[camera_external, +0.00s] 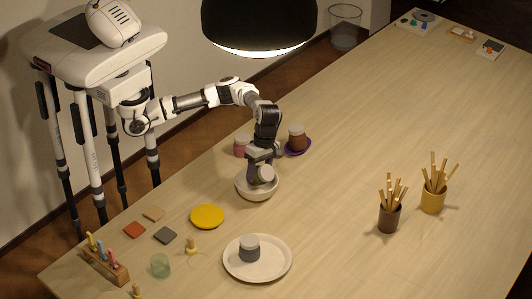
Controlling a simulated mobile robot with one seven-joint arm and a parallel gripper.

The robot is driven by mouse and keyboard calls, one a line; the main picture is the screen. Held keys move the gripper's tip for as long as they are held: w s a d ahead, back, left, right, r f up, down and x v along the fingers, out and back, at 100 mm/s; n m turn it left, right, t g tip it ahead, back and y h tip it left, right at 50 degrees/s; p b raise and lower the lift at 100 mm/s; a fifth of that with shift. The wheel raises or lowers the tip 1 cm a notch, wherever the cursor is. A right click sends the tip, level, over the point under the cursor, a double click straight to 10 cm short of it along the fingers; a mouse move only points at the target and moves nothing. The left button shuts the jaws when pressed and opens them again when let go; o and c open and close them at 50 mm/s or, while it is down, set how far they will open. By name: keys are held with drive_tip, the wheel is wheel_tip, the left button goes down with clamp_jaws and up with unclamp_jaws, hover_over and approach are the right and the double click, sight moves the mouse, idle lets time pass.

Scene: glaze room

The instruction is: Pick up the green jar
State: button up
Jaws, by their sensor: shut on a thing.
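My gripper (263,158) points down over a white bowl (245,193) near the middle of the table. It is shut on a jar with a pale lid (266,174), which I take for the green jar. The jar is tilted, with its lid facing the camera, in or just above the bowl. Its body is mostly hidden by the fingers and looks dark, so its colour is hard to tell. I cannot tell whether the jar touches the bowl.
A pink jar (240,149) and a red-brown jar (297,139) on a purple saucer (300,152) stand close behind. A grey jar (249,252) sits on a white plate (275,268). A yellow disc (207,217) and green glass (160,266) lie left. A black lamp (259,25) hangs above.

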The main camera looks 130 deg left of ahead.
wheel_tip(320, 180, up, 23)
drive_tip(key=p, duration=0.3)
drive_tip(key=m+t+h+b, duration=0.2)
drive_tip(key=m+t+b, duration=0.2)
drive_tip(key=m, duration=0.2)
hover_over(259, 167)
wheel_tip(259, 167, down, 4)
drive_tip(key=s+f+m+h, duration=0.1)
drive_tip(key=f, duration=0.5)
drive_tip(key=s+f+m+t+h+b, duration=0.1)
drive_tip(key=s+f, duration=0.1)
drive_tip(key=f, duration=0.4)
drive_tip(key=s+f+m+h+b, duration=0.1)
drive_tip(key=f+h, duration=0.1)
drive_tip(key=f, duration=0.4)
drive_tip(key=shift+s+a+f+m+t, duration=0.25)
drive_tip(key=shift+s+a+m+t, duration=0.05)
drive_tip(key=shift+a+t, duration=0.1)
drive_tip(key=shift+f+b, duration=0.4)
drive_tip(key=shift+b, duration=0.1)
drive_tip(key=shift+f+b, duration=0.25)
drive_tip(key=shift+b, duration=0.15)
